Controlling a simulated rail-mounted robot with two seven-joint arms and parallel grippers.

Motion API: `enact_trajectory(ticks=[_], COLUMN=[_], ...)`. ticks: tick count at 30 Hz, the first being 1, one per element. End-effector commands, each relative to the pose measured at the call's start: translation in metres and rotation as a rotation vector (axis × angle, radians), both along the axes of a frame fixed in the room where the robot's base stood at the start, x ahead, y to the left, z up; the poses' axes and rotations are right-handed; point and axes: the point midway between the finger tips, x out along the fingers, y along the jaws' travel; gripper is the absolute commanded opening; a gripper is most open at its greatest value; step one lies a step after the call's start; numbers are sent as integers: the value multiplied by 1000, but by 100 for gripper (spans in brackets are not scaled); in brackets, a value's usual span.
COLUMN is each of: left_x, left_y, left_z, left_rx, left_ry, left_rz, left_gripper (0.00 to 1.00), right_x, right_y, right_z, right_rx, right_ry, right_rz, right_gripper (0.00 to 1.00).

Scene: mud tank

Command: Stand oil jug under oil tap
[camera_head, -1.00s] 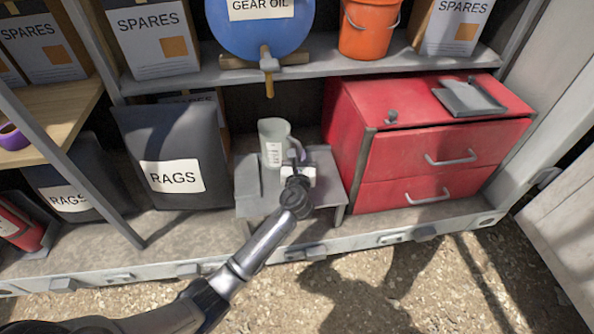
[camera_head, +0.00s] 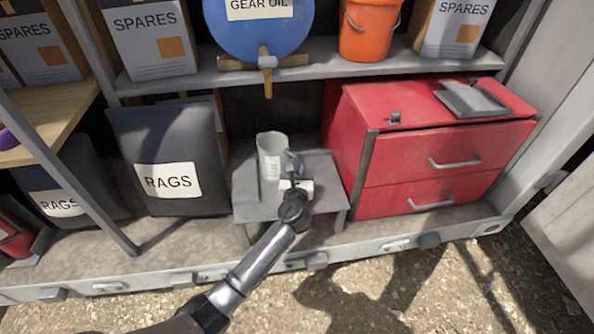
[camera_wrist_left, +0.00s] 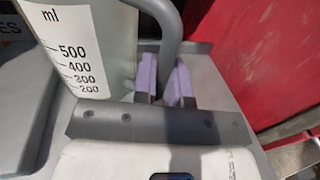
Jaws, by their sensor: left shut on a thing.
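The oil jug (camera_head: 271,157) is a translucent grey-green measuring jug with a white scale label. It is upright over the small grey stand (camera_head: 325,196); whether its base touches the stand is unclear. My left gripper (camera_head: 293,172) is at the jug's right side. In the left wrist view, its purple finger pads (camera_wrist_left: 163,82) are shut on the jug's grey handle, and the jug's scale (camera_wrist_left: 75,55) faces the camera. The oil tap (camera_head: 267,68) has a yellow spout and hangs from the blue gear oil drum (camera_head: 258,28), above the jug. My right gripper is not in view.
A red drawer cabinet (camera_head: 440,150) stands close to the right of the stand. A dark rags bin (camera_head: 165,125) is close on the left. The upper shelf (camera_head: 350,72) holds the drum, an orange bucket (camera_head: 368,28) and spares boxes.

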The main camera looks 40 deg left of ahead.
Motion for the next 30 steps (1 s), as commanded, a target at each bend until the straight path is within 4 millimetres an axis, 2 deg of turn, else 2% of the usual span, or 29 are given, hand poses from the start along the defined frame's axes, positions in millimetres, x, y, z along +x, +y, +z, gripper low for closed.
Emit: enact_trajectory(ticks=[1, 2, 9, 19, 23, 30], left_x=[0, 0, 0, -1, -15, -52], left_y=[0, 0, 0, -1, -12, -40], left_z=[-2, -2, -1, 3, 4, 5], left_rx=[1, 0, 1, 2, 0, -1], left_ry=[1, 0, 1, 1, 3, 3], left_rz=[0, 0, 0, 0, -3, -2], left_gripper=[0, 16, 38, 38, 38, 38], right_x=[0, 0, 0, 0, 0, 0], right_y=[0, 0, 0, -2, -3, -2], right_z=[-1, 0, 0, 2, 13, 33], right_rx=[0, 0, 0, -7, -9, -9], right_ry=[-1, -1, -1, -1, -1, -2], right_rz=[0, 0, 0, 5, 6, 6], right_gripper=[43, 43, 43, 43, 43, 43])
